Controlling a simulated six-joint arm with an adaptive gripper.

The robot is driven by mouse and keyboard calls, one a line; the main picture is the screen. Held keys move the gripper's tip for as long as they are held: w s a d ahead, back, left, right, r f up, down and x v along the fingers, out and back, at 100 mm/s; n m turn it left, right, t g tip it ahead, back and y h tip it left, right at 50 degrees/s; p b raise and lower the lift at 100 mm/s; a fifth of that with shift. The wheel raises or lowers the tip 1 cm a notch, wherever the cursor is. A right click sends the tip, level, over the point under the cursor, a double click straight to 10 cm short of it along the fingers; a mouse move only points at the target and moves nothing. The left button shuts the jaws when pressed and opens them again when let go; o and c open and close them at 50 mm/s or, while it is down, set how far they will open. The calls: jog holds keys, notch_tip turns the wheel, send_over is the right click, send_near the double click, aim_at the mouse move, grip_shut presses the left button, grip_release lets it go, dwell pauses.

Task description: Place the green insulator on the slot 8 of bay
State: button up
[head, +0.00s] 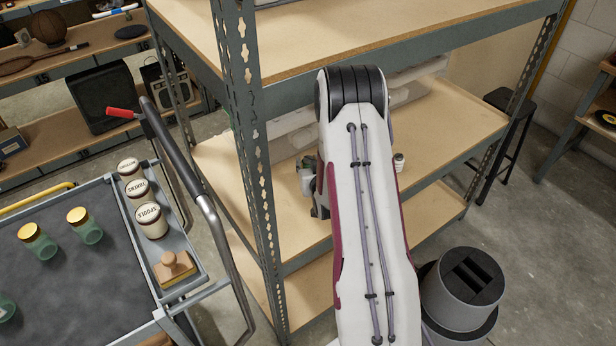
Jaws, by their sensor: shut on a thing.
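My gripper (316,205) is partly in view at the middle shelf of the metal rack, left of my white arm. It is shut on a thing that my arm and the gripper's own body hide. I cannot make out a green insulator there. The middle shelf board (432,150) is pale wood. No slot numbers can be read, and much of the shelf behind my arm is hidden.
A perforated rack post (243,130) stands close left of my gripper. The upper shelf (330,32) is above it. A small jar (399,162) stands right of my arm. A cart (90,290) with green-glass jars (85,226) is at left, a black stool (508,105) at right.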

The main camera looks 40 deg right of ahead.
jog(key=shift+f, duration=1.25)
jog(key=shift+f, duration=0.1)
jog(key=shift+f, duration=2.05)
jog(key=shift+f, duration=0.15)
jog(key=o, duration=1.2)
jog(key=shift+s+a+r, duration=0.1)
jog(key=shift+s+r, duration=0.2)
jog(key=shift+v, duration=5.7)
